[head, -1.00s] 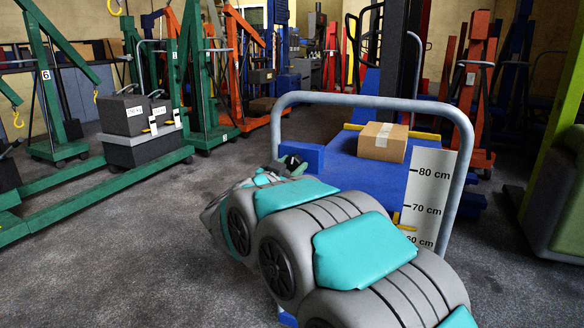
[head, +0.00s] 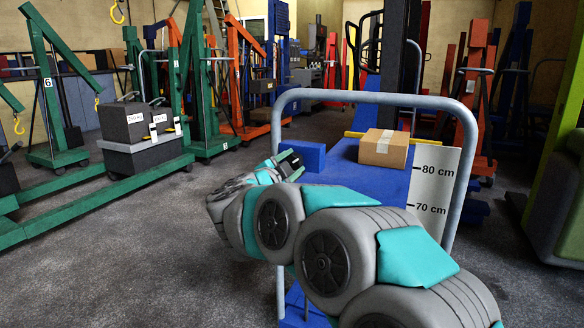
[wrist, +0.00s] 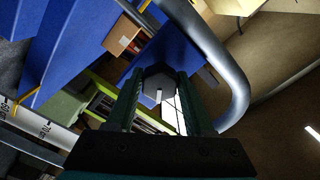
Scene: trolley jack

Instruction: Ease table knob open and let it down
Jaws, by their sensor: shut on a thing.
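The knob (wrist: 157,78) shows in the wrist view as a dark, many-sided cap with a white mark, between my fingers. My gripper (wrist: 160,95) is shut on it. In the head view my gripper (head: 291,164) is at the left of the blue lift table (head: 352,176), beside a blue block (head: 312,156); the knob cannot be made out there. A cardboard box (head: 384,148) sits on the table top. A white height scale (head: 436,180) stands at the right, with 80 cm and 70 cm readable. The box's lower edge is about level with the 80 cm mark.
A grey tubular handle (head: 380,97) arches over the table; its bend is close to my gripper in the wrist view (wrist: 235,95). Green hoists (head: 60,90) and dark weights (head: 132,122) stand left. Open floor (head: 100,250) lies at the front left.

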